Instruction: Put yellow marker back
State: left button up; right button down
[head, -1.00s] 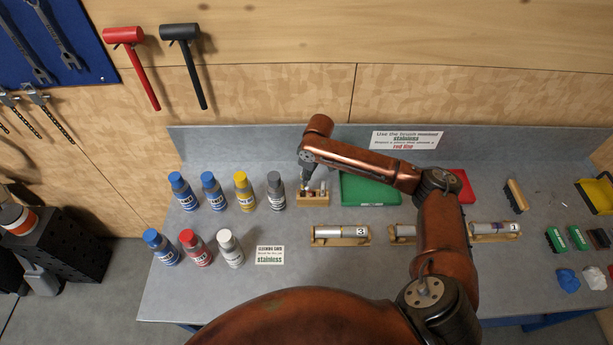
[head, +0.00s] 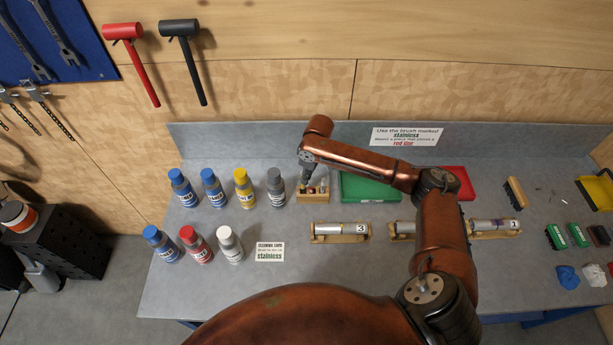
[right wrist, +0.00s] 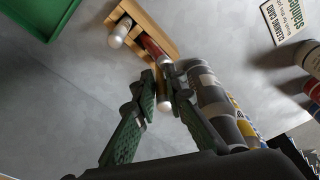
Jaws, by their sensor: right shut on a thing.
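The small wooden marker holder (head: 313,198) stands on the bench between the grey-capped bottle and the green tray. It shows at the top of the right wrist view (right wrist: 168,38), with a white-ended marker (right wrist: 120,32) and a red-brown marker (right wrist: 154,47) in it. My right gripper (head: 307,184) is over the holder. In the right wrist view its green fingers (right wrist: 164,78) are shut on the yellow marker (right wrist: 163,92), whose pale end points towards the camera. The marker's far end is hard to tell apart from the holder. My left gripper is not in view.
Several bottles, including a grey-capped one (head: 276,188) and a yellow-capped one (head: 244,190), stand left of the holder. A green tray (head: 370,190) lies to its right. A cylinder on a wooden cradle (head: 340,233) and a cleaning card (head: 270,252) lie in front.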

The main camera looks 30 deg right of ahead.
jog(key=c, duration=1.9)
grip_release()
